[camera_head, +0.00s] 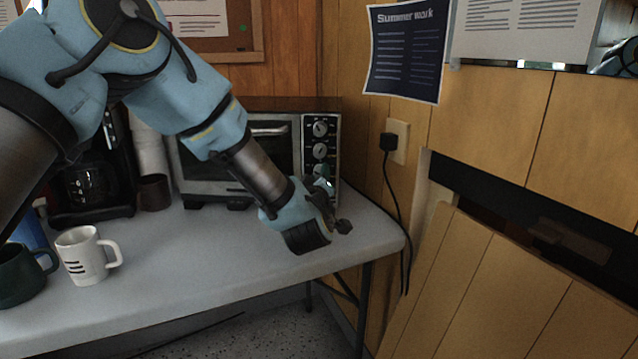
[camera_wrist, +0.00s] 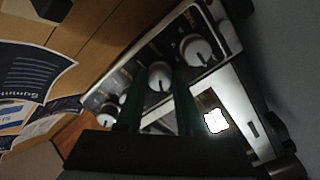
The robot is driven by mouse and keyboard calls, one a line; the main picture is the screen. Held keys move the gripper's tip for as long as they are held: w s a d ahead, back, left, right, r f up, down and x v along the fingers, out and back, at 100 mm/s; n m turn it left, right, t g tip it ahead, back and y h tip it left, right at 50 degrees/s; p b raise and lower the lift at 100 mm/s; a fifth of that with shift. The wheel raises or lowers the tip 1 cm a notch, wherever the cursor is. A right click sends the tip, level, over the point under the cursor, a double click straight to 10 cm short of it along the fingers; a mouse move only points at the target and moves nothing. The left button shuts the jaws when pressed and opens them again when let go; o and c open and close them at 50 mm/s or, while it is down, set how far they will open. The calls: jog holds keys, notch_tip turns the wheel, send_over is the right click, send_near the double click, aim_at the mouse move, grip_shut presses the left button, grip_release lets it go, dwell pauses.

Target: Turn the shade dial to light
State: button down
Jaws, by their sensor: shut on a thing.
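The toaster oven (camera_head: 240,160) stands on the table, with a dark column of dials on its right side. The top dial (camera_head: 320,129) and another below it (camera_head: 320,150) show in the head view. My gripper (camera_wrist: 156,92) is shut on this middle dial. Its dark pointer line faces roughly down in the wrist view. In the head view my gripper (camera_head: 322,172) hides the lower panel. The dial markings are too small to read, so I cannot tell the setting.
A white mug (camera_head: 85,257), a dark green mug (camera_head: 20,277) and a coffee maker (camera_head: 90,180) stand at the left of the table (camera_head: 190,250). A plug and cord (camera_head: 388,143) hang on the wall to the right. The table's front middle is clear.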

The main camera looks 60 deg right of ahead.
dwell(0.4)
jog(key=c, duration=0.5)
grip_release()
jog(key=shift+c, duration=0.2)
jog(key=b+v, duration=0.1)
jog(key=v, duration=1)
